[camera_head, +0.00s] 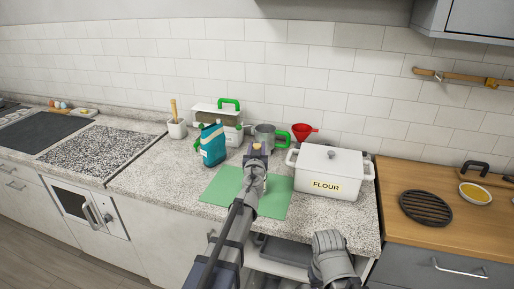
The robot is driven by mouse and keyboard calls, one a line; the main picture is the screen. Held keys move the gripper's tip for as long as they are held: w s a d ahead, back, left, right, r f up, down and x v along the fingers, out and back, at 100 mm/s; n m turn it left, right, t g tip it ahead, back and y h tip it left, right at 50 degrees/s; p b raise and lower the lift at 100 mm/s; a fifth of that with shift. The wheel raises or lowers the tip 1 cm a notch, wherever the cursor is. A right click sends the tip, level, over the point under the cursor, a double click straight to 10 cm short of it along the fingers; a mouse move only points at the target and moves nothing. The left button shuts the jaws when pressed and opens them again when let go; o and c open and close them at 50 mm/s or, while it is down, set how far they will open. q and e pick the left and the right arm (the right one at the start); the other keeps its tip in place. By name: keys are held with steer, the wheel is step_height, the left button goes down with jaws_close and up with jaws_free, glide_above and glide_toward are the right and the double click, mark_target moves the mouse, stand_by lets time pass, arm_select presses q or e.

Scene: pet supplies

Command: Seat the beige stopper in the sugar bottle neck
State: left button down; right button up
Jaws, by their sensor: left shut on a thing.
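My left gripper (256,150) reaches over the green mat (220,187) on the speckled counter. It is shut on a small beige-orange thing (257,146) at its tip, which looks like the stopper, though it is too small to be sure. I cannot clearly make out the sugar bottle; my left arm covers the middle of the mat. Part of my right arm shows at the lower right of the mat, but its gripper is not in view.
A teal container (213,146) stands behind the mat's left side. A grey mug (264,136) and a red funnel (303,131) stand behind. A white FLOUR pot (331,171) stands right of the mat. The counter left of the mat is clear.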

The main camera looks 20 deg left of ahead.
arm_select(q)
steer(key=shift+f+b, duration=1.4)
steer(key=shift+f, duration=0.05)
steer(key=shift+r, duration=0.1)
steer(key=shift+c, duration=2)
jaws_free()
steer(key=shift+s, duration=0.1)
